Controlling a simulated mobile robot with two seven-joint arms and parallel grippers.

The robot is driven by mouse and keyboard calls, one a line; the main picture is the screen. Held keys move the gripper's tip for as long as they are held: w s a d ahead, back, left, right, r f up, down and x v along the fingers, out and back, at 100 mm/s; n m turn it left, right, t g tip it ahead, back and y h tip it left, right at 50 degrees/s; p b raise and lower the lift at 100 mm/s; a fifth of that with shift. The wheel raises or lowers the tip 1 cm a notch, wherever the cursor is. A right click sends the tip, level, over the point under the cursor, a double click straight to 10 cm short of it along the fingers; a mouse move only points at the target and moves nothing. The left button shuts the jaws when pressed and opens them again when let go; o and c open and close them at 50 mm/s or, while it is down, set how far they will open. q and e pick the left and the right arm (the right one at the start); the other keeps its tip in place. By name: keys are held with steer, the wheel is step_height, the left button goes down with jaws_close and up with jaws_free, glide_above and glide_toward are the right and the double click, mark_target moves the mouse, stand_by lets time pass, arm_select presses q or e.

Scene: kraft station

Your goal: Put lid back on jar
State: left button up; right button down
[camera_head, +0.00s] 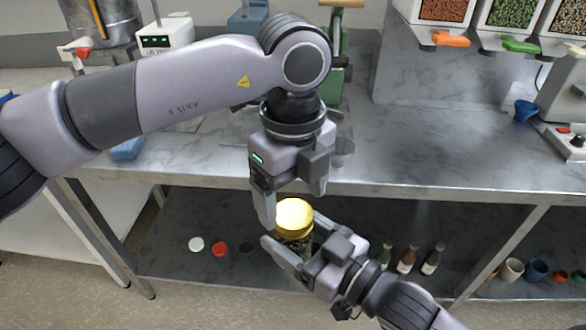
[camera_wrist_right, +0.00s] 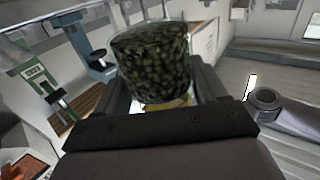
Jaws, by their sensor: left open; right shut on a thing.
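My right gripper (camera_head: 291,254) is shut on a glass jar (camera_head: 300,243) with dark green contents, held in front of the table's front edge. The jar fills the middle of the right wrist view (camera_wrist_right: 152,62), between the fingers. A yellow-gold lid (camera_head: 294,216) is at the jar's upper end in the head view; whether it is fully seated I cannot tell. A gold edge also shows in the right wrist view (camera_wrist_right: 168,104). My left gripper (camera_head: 292,205) points down from above, open, with its fingertips close to the lid. Whether they touch it is unclear.
The metal table (camera_head: 440,150) has free room at centre right. The lower shelf (camera_head: 190,222) holds white (camera_head: 196,244), red (camera_head: 219,248) and dark round pieces, with bottles (camera_head: 407,258) and cups (camera_head: 511,269) further right. Dispensers (camera_head: 510,20) stand at the back right.

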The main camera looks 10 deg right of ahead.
arm_select(q)
steer(key=shift+f, duration=1.2)
